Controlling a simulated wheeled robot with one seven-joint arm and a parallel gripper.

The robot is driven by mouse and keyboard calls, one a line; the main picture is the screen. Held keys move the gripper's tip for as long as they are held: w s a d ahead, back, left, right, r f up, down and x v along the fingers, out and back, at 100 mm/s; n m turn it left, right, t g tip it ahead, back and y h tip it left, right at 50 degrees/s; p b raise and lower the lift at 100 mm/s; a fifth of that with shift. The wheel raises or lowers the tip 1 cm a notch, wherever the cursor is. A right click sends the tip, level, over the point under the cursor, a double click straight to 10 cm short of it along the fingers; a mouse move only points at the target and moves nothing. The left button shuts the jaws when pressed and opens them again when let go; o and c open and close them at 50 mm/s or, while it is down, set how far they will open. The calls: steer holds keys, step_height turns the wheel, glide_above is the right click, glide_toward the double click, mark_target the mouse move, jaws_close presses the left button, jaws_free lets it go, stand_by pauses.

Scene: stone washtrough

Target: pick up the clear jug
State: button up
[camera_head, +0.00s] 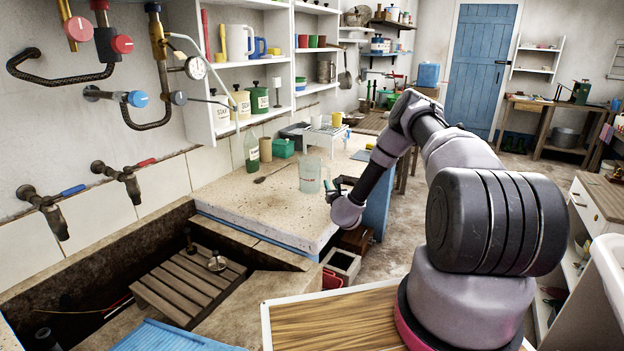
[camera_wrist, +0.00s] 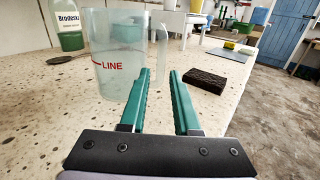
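The clear jug (camera_head: 309,174) stands upright on the speckled stone counter (camera_head: 270,208), near its right edge. In the wrist view the jug (camera_wrist: 112,65) has a red mark and the word "LINE", and its handle (camera_wrist: 162,52) points right. My gripper (camera_head: 329,186) is just right of the jug in the head view. In the wrist view my gripper (camera_wrist: 160,72) has its two green fingers apart and nothing held. The handle shows in the gap between the fingertips, seemingly a little beyond them. I cannot tell whether the fingers touch the jug.
A dark block (camera_wrist: 206,77) lies right of the fingers. A green bottle (camera_head: 251,150) stands behind the jug, with a teal box (camera_head: 283,148) and a white rack (camera_head: 326,134) farther back. A spoon (camera_head: 271,174) lies left of the jug. A sunken trough with a wooden grate (camera_head: 187,284) is front left.

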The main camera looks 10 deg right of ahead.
mark_target(328, 179)
steer(key=shift+w+f, duration=0.1)
steer(key=shift+w, duration=2.25)
jaws_close()
